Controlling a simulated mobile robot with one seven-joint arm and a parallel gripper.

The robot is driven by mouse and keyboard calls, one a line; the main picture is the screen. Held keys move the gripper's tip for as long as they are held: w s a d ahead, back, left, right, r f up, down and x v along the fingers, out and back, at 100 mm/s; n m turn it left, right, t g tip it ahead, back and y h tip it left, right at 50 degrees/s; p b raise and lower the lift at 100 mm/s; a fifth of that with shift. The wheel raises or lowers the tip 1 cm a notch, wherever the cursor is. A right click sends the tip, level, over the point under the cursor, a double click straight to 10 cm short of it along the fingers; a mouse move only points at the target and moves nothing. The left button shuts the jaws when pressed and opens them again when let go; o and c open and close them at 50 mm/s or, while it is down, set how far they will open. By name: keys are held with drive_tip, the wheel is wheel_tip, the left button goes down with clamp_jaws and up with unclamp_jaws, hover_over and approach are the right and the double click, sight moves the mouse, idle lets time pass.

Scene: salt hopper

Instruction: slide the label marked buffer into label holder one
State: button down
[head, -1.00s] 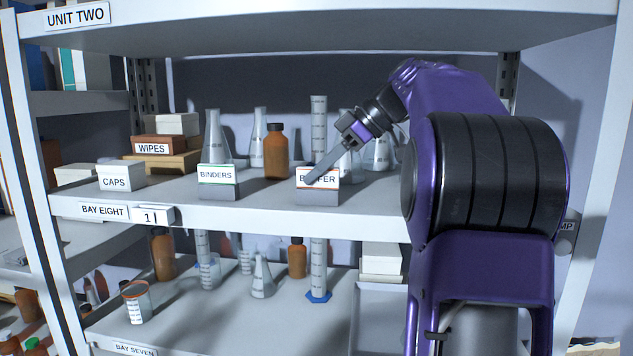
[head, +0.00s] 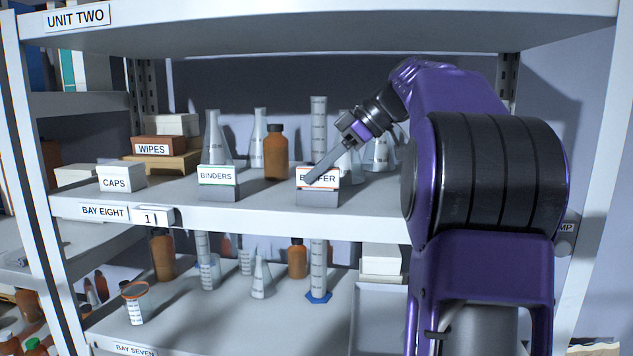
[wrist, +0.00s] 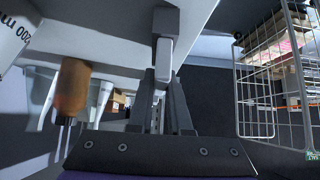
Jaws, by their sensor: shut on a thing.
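The label marked buffer (head: 330,178) is a white card with an orange line along its bottom. It stands upright at a grey block (head: 318,199) on the bay eight shelf. My gripper (head: 312,180) reaches down from the upper right and is shut on this label, its finger covering the middle letters. In the wrist view my gripper's fingers (wrist: 162,85) are close together, with a pale piece and a grey block just beyond them. Label holder one (head: 164,217) appears to be the pale piece beside the "1" mark on the shelf's front edge, left of my gripper.
The caps box (head: 121,178) is further left. A brown bottle (head: 276,153), flasks and a measuring cylinder (head: 318,125) stand behind. The shelf's front edge is clear between holder and gripper.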

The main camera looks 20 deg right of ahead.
drive_tip(key=shift+r+p, duration=1.05)
drive_tip(key=shift+r, duration=0.3)
drive_tip(key=shift+r+p, duration=0.35)
drive_tip(key=shift+r, duration=0.9)
